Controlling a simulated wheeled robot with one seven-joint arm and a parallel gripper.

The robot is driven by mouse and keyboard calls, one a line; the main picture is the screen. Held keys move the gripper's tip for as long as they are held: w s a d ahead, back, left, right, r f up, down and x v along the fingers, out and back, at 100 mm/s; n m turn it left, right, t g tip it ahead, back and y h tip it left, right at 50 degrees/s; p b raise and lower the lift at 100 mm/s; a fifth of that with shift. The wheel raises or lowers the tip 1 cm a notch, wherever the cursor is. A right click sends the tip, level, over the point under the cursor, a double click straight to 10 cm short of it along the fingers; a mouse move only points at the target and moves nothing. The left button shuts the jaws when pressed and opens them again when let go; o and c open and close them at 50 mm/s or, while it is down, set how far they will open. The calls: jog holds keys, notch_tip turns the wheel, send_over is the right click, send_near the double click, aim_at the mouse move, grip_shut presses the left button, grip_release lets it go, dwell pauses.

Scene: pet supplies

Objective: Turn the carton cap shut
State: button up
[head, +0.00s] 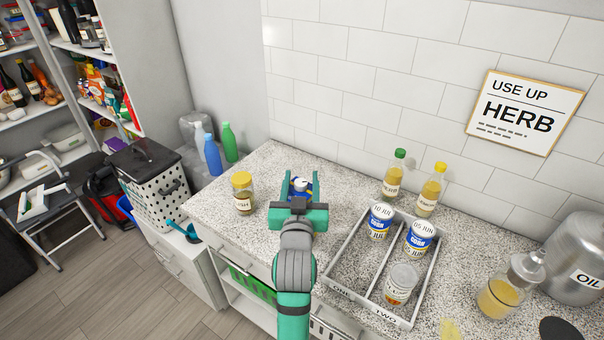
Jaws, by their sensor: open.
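A small blue carton (293,193) stands on the speckled counter, mostly hidden behind my gripper. Its white cap (301,183) shows between my fingers. Whether the cap sits loose or tight cannot be told. My gripper (302,180) is open, with one finger on each side of the cap in this view. I cannot tell whether either finger touches the carton.
A yellow-lidded jar (242,194) stands left of my gripper. A divided tray (345,262) with several cans is to the right. Two bottles (394,174) (430,190) stand behind it. A pump bottle (503,296) and metal canister (578,262) are further right.

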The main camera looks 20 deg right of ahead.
jog(key=shift+x, duration=1.45)
jog(key=c, duration=1.1)
jog(key=shift+o, duration=0.2)
